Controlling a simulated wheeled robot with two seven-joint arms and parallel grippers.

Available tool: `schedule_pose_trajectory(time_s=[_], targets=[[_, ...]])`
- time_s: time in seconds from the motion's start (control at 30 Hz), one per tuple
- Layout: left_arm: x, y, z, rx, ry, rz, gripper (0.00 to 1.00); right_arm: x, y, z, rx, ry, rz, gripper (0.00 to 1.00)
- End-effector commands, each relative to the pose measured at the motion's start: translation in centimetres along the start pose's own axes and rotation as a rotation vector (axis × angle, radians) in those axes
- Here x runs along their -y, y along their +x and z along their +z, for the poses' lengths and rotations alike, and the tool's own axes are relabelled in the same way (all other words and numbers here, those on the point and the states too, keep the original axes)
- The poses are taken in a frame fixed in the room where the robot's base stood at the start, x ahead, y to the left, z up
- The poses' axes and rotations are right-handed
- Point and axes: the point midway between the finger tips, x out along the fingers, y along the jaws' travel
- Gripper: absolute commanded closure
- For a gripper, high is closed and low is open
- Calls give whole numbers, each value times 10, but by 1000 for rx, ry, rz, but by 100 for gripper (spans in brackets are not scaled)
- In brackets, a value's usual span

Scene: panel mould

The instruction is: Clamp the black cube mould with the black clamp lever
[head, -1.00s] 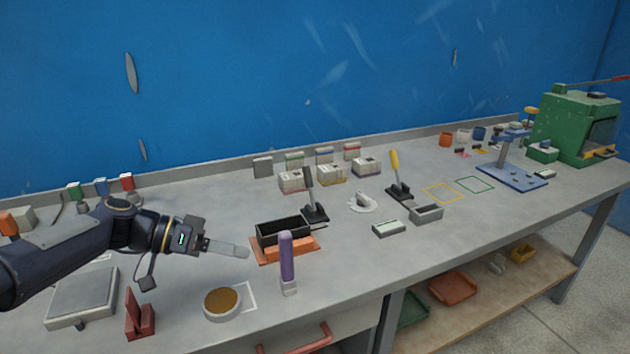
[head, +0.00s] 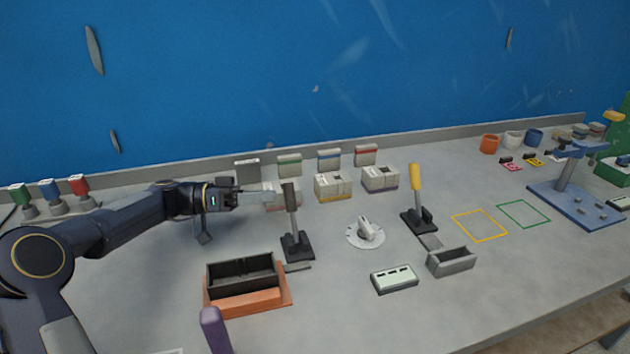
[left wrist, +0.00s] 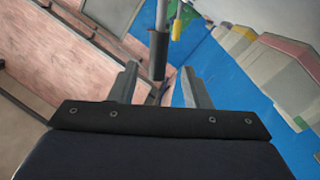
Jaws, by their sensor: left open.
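The black cube mould (head: 243,276) is an open dark box with compartments, sitting in an orange holder (head: 250,304) at the front of the bench. The black clamp lever (head: 292,212) stands upright on its black base (head: 297,247), just behind and right of the mould. My left gripper (head: 268,194) is open, level with the lever's upper handle and just left of it. In the left wrist view the black handle (left wrist: 158,56) shows ahead of and between the open fingers (left wrist: 160,82). I cannot tell whether they touch it. My right gripper is not in view.
A yellow-handled clamp (head: 416,190) stands to the right beside a grey mould (head: 452,262). A white dial (head: 366,232) lies between the two clamps. Several boxes (head: 333,186) stand behind the lever. A purple handle (head: 214,330) rises in front of the mould.

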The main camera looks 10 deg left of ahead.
Motion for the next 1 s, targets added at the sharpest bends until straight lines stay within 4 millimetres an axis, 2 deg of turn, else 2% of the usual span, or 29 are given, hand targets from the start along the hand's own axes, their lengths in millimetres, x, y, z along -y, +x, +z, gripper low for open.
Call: schedule_pose_trajectory(time_s=[0.5, 0.63, 0.87, 0.9, 1.0], targets=[[0, 69, 0, 1, -1, 2, 57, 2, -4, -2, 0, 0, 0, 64], [0, 76, 0, 0, -1, 1, 57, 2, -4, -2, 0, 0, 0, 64], [0, 77, 0, 0, -1, -1, 57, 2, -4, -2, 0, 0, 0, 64], [0, 77, 0, 0, -1, 0, 58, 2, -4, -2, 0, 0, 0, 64], [0, 77, 0, 0, -1, 0, 71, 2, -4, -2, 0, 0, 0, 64]])
